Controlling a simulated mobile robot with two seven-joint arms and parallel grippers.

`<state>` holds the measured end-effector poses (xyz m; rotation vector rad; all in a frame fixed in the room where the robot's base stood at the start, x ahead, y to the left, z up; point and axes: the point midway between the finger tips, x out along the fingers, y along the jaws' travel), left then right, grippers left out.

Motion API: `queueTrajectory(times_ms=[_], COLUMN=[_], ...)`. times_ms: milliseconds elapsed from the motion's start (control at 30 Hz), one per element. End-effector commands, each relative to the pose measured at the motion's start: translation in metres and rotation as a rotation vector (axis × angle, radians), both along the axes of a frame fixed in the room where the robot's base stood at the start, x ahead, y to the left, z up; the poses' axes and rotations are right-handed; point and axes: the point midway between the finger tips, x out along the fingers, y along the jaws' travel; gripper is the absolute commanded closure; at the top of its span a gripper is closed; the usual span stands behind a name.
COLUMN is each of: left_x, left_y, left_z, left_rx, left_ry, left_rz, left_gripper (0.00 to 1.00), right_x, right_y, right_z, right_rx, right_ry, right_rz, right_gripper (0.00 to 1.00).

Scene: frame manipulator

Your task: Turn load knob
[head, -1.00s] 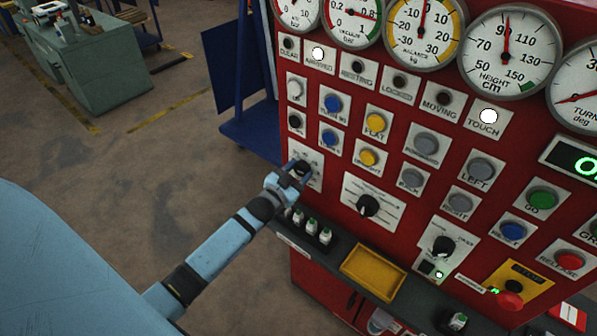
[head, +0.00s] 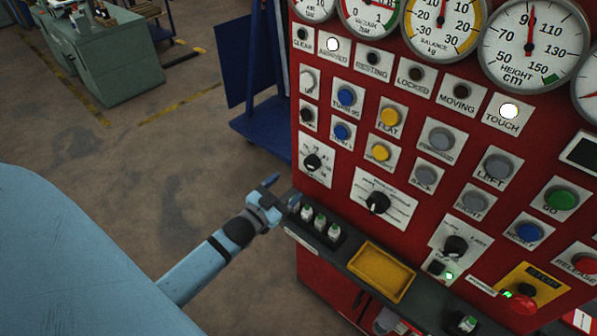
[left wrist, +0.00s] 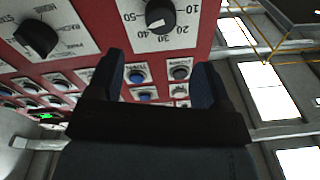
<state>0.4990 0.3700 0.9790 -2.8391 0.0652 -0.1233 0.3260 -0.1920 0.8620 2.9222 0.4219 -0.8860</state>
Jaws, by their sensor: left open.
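A black knob with a numbered scale on a white plate (head: 313,161) sits at the lower left of the red panel; I take it as the load knob, though its label is unreadable. The left wrist view shows this knob (left wrist: 160,14) at the top edge, partly cut off, with marks from 10 to 50 around it. My left gripper (head: 283,189) is open and empty, below and left of the knob and apart from it. Its two fingers (left wrist: 157,82) show in the left wrist view with nothing between them. My right gripper is not in view.
A second black knob (head: 377,202) sits to the right, and a third (head: 456,246) farther right. Several small bottles (head: 319,222) stand on the ledge close to my gripper, beside a yellow tray (head: 381,272). Buttons and gauges fill the panel above. Open floor lies left.

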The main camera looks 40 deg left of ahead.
Motion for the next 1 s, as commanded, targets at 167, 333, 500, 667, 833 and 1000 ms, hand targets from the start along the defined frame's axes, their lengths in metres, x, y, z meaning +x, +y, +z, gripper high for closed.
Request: queueTrajectory(times_ms=[167,333,500,667,833,1000], left_x=[-0.028,-0.037,-0.038,-0.038,-0.037,-0.046], left_y=[0.002,0.002,0.002,0.002,0.002,-0.014], left_z=[-0.003,-0.003,-0.003,-0.003,-0.003,-0.013], left_rx=[0.0,0.0,0.0,0.0,0.0,-0.025], left_ry=[0.002,0.0,0.0,0.0,0.0,0.064], left_rz=[0.001,0.0,0.001,0.001,0.001,-0.008], left_gripper=[0.27,0.27,0.27,0.27,0.27,0.27], right_x=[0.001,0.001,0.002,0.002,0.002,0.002], right_y=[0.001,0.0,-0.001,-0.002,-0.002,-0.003], right_z=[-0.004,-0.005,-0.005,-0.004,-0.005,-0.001], right_rx=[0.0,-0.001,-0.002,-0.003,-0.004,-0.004], right_ry=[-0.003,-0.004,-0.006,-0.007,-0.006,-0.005], right_rz=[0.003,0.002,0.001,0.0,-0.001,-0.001], right_gripper=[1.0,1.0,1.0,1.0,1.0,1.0])
